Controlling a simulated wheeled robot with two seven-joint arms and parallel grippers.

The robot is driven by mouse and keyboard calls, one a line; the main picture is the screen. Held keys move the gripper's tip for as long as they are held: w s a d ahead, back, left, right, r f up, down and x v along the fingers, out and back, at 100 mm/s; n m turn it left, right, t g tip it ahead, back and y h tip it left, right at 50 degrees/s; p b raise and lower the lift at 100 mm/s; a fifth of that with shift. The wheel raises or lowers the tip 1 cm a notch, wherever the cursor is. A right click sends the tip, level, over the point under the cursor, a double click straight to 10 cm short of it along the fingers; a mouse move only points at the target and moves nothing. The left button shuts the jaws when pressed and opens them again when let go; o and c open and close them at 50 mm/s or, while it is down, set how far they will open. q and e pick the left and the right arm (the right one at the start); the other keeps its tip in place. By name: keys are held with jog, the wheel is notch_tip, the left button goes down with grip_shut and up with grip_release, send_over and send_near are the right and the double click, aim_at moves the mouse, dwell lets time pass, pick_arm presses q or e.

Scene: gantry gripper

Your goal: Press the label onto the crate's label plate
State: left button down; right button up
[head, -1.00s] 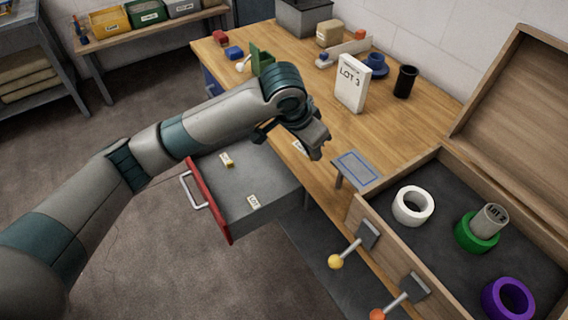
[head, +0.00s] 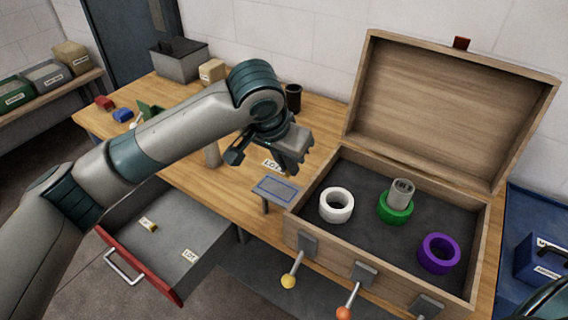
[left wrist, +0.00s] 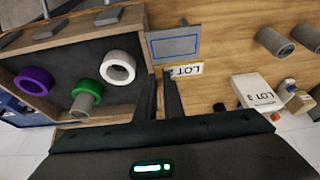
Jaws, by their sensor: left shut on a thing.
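My left gripper (head: 290,160) is shut on a white label (head: 273,166) printed "LOT", held at its fingertips. In the left wrist view the label (left wrist: 186,69) sticks out to the right of the fingers (left wrist: 164,80). The grey label plate (head: 276,189) with a blue outline stands at the front left corner of the open wooden crate (head: 322,262). In the left wrist view the plate (left wrist: 173,43) lies just beyond the label, with a small gap between them in the picture. Contact cannot be told. My right gripper is not in view.
The crate holds a white roll (head: 336,205), a green roll (head: 394,208) with a grey cylinder, and a purple roll (head: 439,253). Levers (head: 289,281) stick out in front. An open drawer (head: 205,237) holds loose labels. A white "LOT 3" box (left wrist: 257,94) stands on the table.

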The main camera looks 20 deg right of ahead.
aim_at(287, 174)
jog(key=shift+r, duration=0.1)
pick_arm(q)
jog(key=shift+a+r+p, duration=0.1)
jog(key=shift+r+p, duration=0.05)
jog(key=shift+p, duration=0.5)
jog(key=shift+f+b, duration=0.35)
jog(key=shift+f, duration=0.2)
jog(key=shift+f+b, duration=0.35)
jog(key=shift+f, duration=2.5)
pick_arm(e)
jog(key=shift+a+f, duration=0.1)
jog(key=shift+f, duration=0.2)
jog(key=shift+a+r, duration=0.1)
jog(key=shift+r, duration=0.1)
pick_arm(q)
jog(key=shift+p, duration=0.3)
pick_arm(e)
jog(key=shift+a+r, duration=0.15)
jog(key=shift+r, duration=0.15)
